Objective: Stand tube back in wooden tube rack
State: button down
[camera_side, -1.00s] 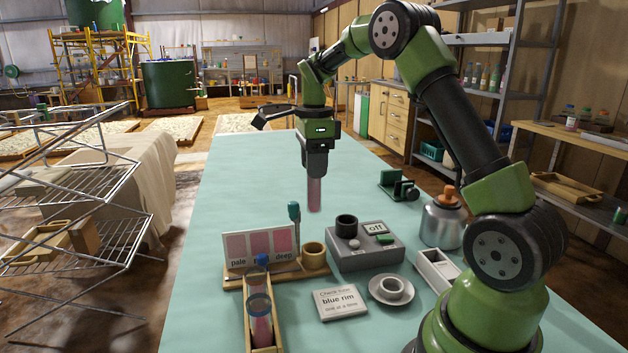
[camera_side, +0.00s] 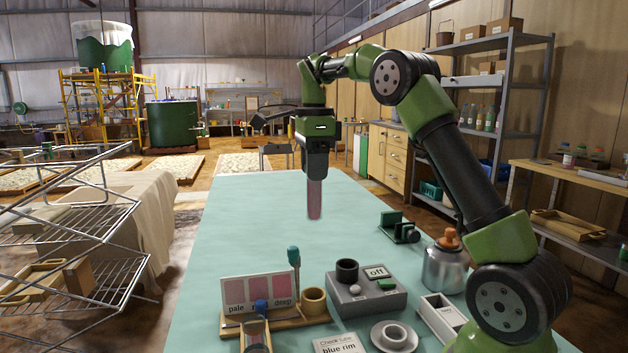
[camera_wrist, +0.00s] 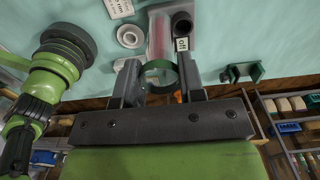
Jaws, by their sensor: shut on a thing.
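My gripper (camera_side: 316,172) is shut on a clear tube with pink contents (camera_side: 314,200), held upright above the table, beyond the objects at the front. In the wrist view, the tube's green rim (camera_wrist: 147,74) shows between the two fingers of my gripper (camera_wrist: 160,90). The wooden tube rack (camera_side: 246,345) is at the bottom edge of the side view, mostly cut off.
A pale-to-deep colour card (camera_side: 258,292) stands on a wooden base, with a wooden cup (camera_side: 313,301) beside it. A grey box (camera_side: 366,293) marked off, a grey saucer (camera_side: 394,337) and a metal bottle (camera_side: 443,266) stand to the right. The far table is clear.

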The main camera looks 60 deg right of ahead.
jog(key=shift+r, duration=1.05)
jog(key=w+a+n, duration=0.4)
jog(key=a+n, duration=0.1)
jog(key=a, duration=1)
notch_tip(320, 180, down, 22)
jog(key=shift+s+d+f, duration=0.15)
jog(key=shift+d, duration=0.05)
jog(key=shift+f, duration=0.45)
dwell(0.6)
jog(key=c, duration=0.6)
grip_release()
jog(key=shift+c, duration=0.2)
notch_tip(320, 180, up, 16)
